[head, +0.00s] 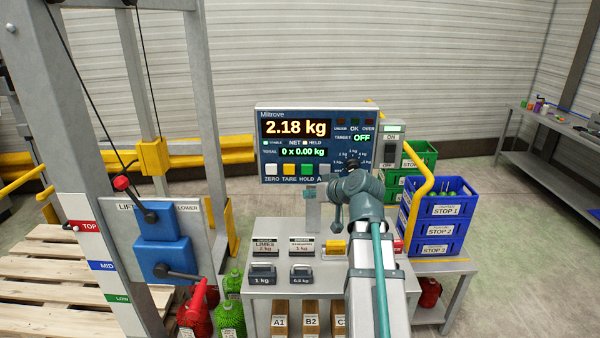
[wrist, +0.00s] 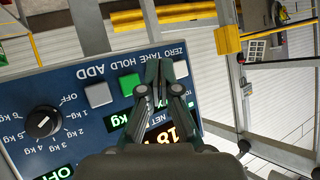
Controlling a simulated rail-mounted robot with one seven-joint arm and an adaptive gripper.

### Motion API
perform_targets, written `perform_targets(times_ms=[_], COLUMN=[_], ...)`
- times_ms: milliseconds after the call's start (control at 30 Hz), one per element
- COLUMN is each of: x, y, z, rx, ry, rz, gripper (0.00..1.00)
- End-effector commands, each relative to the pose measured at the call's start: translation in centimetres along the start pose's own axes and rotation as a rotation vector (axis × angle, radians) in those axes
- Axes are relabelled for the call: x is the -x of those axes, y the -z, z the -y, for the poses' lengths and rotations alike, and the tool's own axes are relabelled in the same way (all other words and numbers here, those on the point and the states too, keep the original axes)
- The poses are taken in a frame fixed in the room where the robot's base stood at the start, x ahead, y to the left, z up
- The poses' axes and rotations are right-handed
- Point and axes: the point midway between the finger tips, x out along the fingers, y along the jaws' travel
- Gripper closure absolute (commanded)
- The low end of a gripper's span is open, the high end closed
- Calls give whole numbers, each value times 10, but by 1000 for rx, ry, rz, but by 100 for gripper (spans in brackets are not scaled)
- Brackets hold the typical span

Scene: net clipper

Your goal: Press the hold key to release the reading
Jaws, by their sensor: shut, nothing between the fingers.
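The scale display (head: 318,143) reads 2.18 kg, with a total of 0 x 0.00 kg. Its HELD lamp (head: 305,143) looks pale yellow and lit. The green hold key (head: 307,169) is in the key row, between the yellow TARE key (head: 289,169) and a grey key (head: 325,168). In the wrist view the panel is upside down; the green hold key (wrist: 129,84) is just left of my fingers, and the grey ADD key (wrist: 98,95) is further left. Contact cannot be told.
A selector knob (wrist: 43,122) is on the same panel. Blue crates (head: 440,215) stand right of the table. A lift post with blue lever boxes (head: 160,240) stands left. Small weights (head: 262,273) lie on the table below the display.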

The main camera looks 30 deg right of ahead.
Motion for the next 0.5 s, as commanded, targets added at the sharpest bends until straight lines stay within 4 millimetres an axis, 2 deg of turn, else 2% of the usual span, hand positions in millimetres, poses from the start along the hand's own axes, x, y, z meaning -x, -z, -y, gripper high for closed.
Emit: perform_targets(times_ms=[133,500], x=[5,5], y=[11,10], z=[2,2], rx=[18,17], ry=[9,9], rz=[-29,-27], gripper=[100,100])
